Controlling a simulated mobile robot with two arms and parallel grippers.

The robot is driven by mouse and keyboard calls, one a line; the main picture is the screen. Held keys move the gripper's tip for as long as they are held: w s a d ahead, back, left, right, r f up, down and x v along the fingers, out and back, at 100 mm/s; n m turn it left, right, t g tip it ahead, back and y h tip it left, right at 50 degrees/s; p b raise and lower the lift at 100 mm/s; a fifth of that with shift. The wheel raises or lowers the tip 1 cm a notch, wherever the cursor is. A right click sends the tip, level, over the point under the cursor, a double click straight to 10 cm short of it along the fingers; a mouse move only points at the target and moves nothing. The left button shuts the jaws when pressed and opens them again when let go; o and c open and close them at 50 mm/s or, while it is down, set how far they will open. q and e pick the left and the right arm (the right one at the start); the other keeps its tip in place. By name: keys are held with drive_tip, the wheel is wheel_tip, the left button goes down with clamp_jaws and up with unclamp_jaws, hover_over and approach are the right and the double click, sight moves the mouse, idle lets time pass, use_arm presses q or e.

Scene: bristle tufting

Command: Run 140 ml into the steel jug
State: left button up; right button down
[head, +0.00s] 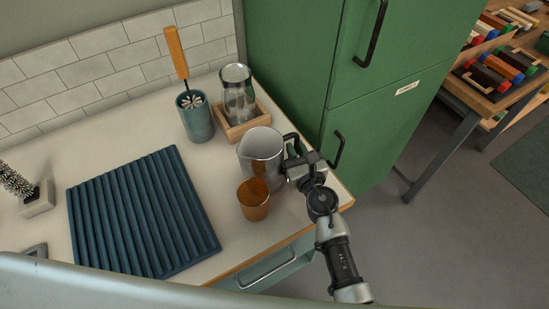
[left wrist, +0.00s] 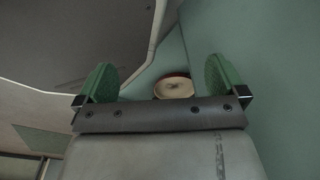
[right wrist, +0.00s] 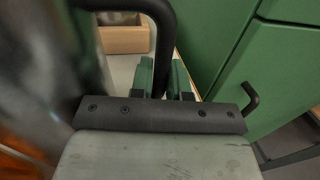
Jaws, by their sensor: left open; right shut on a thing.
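The steel jug (head: 262,150) is upright at the right part of the counter, its spout towards the left and its black handle towards the right. My right gripper (head: 297,163) is shut on that handle; in the right wrist view the handle (right wrist: 164,40) runs down between the green fingers (right wrist: 162,80). I cannot tell whether the jug's base touches the counter. An amber cup (head: 253,201) stands just in front of the jug and hides part of its lower body. My left gripper (left wrist: 158,82) is open and empty, outside the head view.
Behind the jug, a glass vessel (head: 237,92) stands in a wooden tray (head: 246,127), beside a teal pot (head: 196,122) holding a brush. A blue ribbed mat (head: 140,210) covers the counter's left-middle. A green fridge (head: 375,100) stands close right. The counter edge is near the cup.

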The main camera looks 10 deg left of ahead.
drive_tip(key=shift+r, duration=0.1)
wheel_tip(320, 180, up, 18)
drive_tip(key=p, duration=1.8)
drive_tip(key=shift+p, duration=0.35)
